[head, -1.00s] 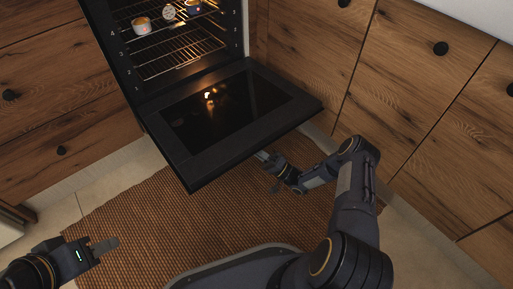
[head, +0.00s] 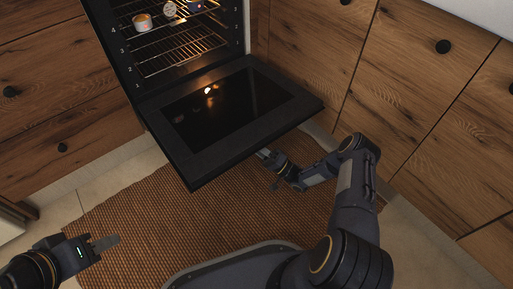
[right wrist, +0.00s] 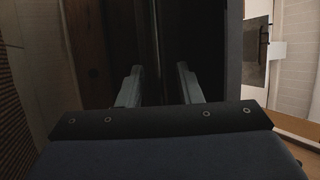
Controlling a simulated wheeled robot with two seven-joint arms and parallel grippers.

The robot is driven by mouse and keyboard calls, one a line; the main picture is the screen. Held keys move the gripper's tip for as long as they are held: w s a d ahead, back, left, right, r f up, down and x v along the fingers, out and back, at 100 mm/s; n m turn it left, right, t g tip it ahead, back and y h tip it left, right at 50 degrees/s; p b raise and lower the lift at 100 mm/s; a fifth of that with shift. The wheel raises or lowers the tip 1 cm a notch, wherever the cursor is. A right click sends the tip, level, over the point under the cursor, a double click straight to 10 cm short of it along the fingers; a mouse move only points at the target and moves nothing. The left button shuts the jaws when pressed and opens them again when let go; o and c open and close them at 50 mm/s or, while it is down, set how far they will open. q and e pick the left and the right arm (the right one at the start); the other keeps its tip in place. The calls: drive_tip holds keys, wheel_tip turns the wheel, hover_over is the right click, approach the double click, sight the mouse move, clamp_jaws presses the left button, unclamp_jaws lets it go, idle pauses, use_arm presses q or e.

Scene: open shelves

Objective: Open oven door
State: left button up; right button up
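The black oven (head: 142,90) stands at the upper middle of the head view. Its door (head: 200,161) is folded down, close to level, with the dark glass facing up and the cavity exposed. My right gripper (head: 264,155) is at the door's front edge, partly hidden under it. In the right wrist view its two fingers (right wrist: 158,88) are apart, with a dark panel beyond them; I cannot tell whether they touch the door. My left gripper (head: 106,243) is at the lower left over the rug, away from the door. Its finger spacing is unclear.
Wire racks (head: 180,50) and small containers (head: 142,22) are inside the lit oven. Wooden cabinets with round black knobs (head: 443,47) flank it. A brown woven rug (head: 150,215) covers the floor in front, with free room left of the door.

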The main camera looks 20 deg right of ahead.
drive_tip(key=shift+s+d, duration=0.1)
idle(0.3)
drive_tip(key=v, duration=0.7)
drive_tip(key=shift+s+d+f+p, duration=0.2)
drive_tip(key=shift+f+p, duration=0.05)
drive_tip(key=shift+p, duration=0.2)
